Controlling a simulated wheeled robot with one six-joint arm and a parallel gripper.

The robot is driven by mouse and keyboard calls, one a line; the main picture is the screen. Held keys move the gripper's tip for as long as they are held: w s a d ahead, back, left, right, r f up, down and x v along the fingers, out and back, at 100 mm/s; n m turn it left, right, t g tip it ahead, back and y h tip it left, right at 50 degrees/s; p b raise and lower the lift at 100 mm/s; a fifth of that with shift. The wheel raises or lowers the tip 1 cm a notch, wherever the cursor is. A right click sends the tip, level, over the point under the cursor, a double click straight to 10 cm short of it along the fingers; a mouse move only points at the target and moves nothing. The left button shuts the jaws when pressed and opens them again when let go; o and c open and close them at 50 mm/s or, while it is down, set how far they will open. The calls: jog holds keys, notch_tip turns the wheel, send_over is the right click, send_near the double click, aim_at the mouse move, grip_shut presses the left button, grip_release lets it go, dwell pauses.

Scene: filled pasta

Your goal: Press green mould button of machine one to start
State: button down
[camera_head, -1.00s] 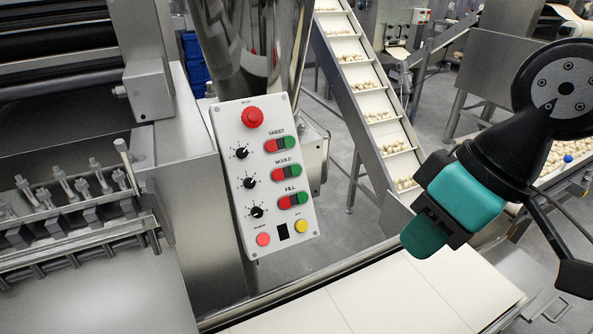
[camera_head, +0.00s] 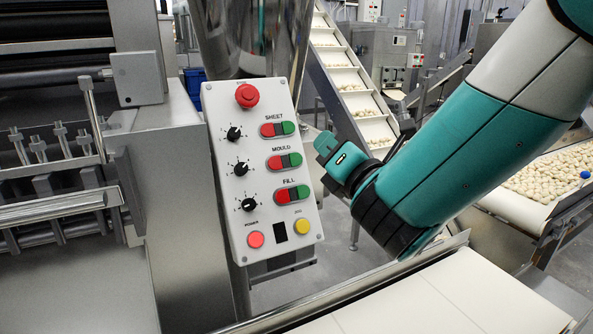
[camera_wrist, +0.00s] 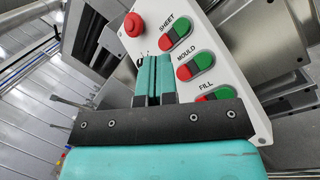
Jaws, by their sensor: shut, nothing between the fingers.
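The white control panel (camera_head: 226,190) of the machine faces me, slightly tilted. Its green mould button (camera_head: 295,160) is the right half of the red-and-green pair under the word MOULD. It also shows in the wrist view (camera_wrist: 204,61), to the right of my fingers. My gripper (camera_head: 325,144) is shut and empty. In the head view its tip is just right of the panel's edge, close to the mould row, with a visible gap in the picture. In the wrist view the closed teal fingers (camera_wrist: 153,75) overlap the panel's left part and hide its knobs.
The sheet pair (camera_head: 277,129) is above and the fill pair (camera_head: 292,195) below. A red stop knob (camera_head: 247,96) tops the panel. A sloping conveyor (camera_head: 350,80) stands behind my gripper. A pale belt (camera_head: 430,300) runs in front below.

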aim_at(296, 159)
jog(key=shift+w, duration=0.1)
jog(key=shift+w+a+f+p, duration=0.45)
jog(key=shift+w+f, duration=0.3)
jog(key=shift+w, duration=0.35)
jog(key=shift+w+a+f+p, duration=0.5)
jog(key=shift+w+f, duration=0.3)
jog(key=shift+w, duration=0.35)
jog(key=shift+w+a+f+p, duration=0.45)
jog(key=shift+w+f, duration=0.3)
jog(key=shift+w, duration=0.35)
jog(key=shift+w+a+f, duration=0.15)
jog(key=shift+w+f, duration=0.1)
jog(key=shift+w, duration=0.05)
jog(key=shift+w+a+f+p, duration=0.1)
jog(key=shift+w+f+p, duration=0.1)
jog(key=shift+w+p, duration=0.25)
dwell(0.4)
jog(key=shift+s, duration=0.2)
jog(key=shift+s+d+r+b, duration=0.25)
jog(key=shift+s+r+b, duration=0.2)
jog(key=shift+s, duration=0.1)
